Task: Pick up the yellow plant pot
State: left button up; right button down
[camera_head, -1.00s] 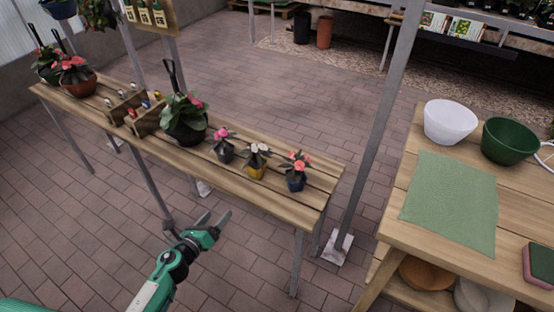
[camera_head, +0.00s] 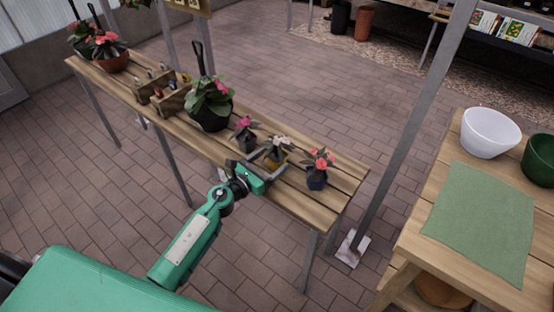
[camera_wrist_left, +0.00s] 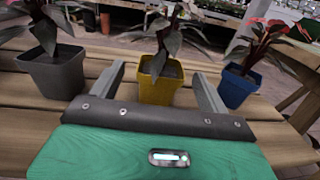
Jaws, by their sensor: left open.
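The yellow plant pot (camera_head: 279,158), with a pale-flowered plant, stands upright on the slatted wooden bench (camera_head: 322,203). My left gripper (camera_head: 269,158) is open at the bench's near side, level with this pot and partly hiding it. In the left wrist view, the yellow pot (camera_wrist_left: 160,88) shows between the two open fingers (camera_wrist_left: 158,88), with a gap on each side. I cannot tell how deep between the fingers it sits. My right gripper is not in view.
A grey pot (camera_wrist_left: 54,74) stands left of the yellow one and a blue pot (camera_wrist_left: 238,88) right of it, both close to the fingers. A large dark pot (camera_head: 211,117) stands farther left. A metal post (camera_head: 410,130) rises right of the bench.

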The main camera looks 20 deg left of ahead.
aim_at(281, 151)
pick_arm(q)
jog(key=x, duration=0.5)
jog(key=shift+f, duration=0.2)
jog(key=shift+w+d, duration=0.1)
jog(key=shift+w, duration=0.05)
jog(key=c, duration=1.1)
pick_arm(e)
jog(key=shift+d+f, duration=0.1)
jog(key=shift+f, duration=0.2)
pick_arm(q)
jog(key=shift+r, duration=0.2)
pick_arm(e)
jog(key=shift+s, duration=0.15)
